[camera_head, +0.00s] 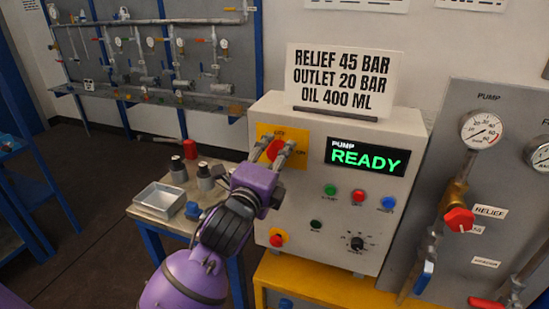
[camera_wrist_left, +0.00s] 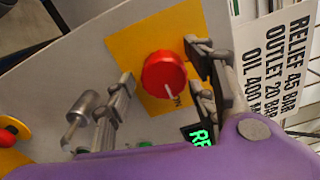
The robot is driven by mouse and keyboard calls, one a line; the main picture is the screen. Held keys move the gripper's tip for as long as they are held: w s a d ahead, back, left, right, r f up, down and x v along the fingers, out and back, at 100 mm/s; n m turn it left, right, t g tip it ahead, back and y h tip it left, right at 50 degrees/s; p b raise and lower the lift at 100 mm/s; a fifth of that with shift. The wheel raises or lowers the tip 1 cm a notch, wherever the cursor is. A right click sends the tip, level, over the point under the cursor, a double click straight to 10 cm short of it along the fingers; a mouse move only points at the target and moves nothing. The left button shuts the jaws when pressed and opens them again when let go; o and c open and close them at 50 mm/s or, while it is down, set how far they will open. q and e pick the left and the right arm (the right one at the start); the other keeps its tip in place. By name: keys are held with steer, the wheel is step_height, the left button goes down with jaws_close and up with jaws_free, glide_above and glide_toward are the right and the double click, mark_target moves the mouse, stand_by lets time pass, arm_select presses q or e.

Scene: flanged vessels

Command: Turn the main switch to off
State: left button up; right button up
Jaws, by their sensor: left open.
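The main switch is a red round knob on a yellow plate, at the upper left of the grey pump cabinet. In the head view the red knob (camera_head: 274,150) shows partly behind my left gripper (camera_head: 273,150). In the left wrist view the knob (camera_wrist_left: 164,74) sits between the two spread fingers of my left gripper (camera_wrist_left: 165,85), on the yellow plate (camera_wrist_left: 135,50). A white mark on the knob points down toward lettering on the plate. The fingers stand on either side of the knob, and I cannot tell whether they touch it. My right gripper is not in view.
The cabinet's display (camera_head: 366,157) reads PUMP READY. Several coloured buttons and a black dial (camera_head: 356,243) are below it. A sign (camera_head: 345,80) stands on top. A small table (camera_head: 150,212) with a metal tray is at left; a gauge panel (camera_head: 500,200) is at right.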

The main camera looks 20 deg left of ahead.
arm_select(q)
steer(key=c, duration=1.1)
steer(key=shift+o, duration=0.2)
steer(key=shift+f, duration=0.1)
steer(key=n, duration=0.3)
steer(key=shift+d+f+n, duration=0.1)
steer(key=shift+d+n, duration=0.05)
steer(key=shift+n, duration=0.25)
steer(key=n, duration=0.5)
steer(key=shift+d+n, duration=0.1)
steer(key=shift+n, duration=0.2)
steer(key=n, duration=0.4)
steer(key=shift+d, duration=0.1)
steer(key=shift+n, duration=2.3)
